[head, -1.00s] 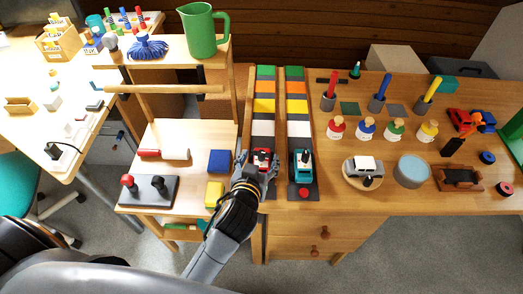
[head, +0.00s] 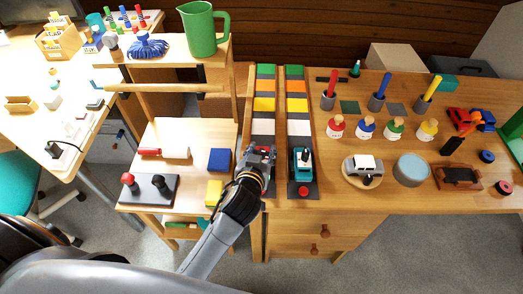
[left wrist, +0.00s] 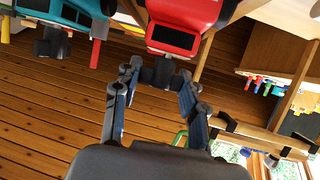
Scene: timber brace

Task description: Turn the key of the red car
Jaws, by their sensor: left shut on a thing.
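The red car (left wrist: 182,12) shows upside down at the top of the left wrist view. Its black key (left wrist: 162,73) sticks out of its end, between my fingertips. My left gripper (left wrist: 160,82) is shut on this key. In the head view my left gripper (head: 259,162) is at the near end of the left striped lane and hides most of the red car. The angle of the key is hard to tell. My right gripper is in neither view.
A teal car (head: 302,166) stands close on the right, on the neighbouring striped lane (head: 297,105). A blue block (head: 219,160) and a yellow block (head: 214,192) lie to the left. A silver car (head: 362,165) on a round stand is farther right.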

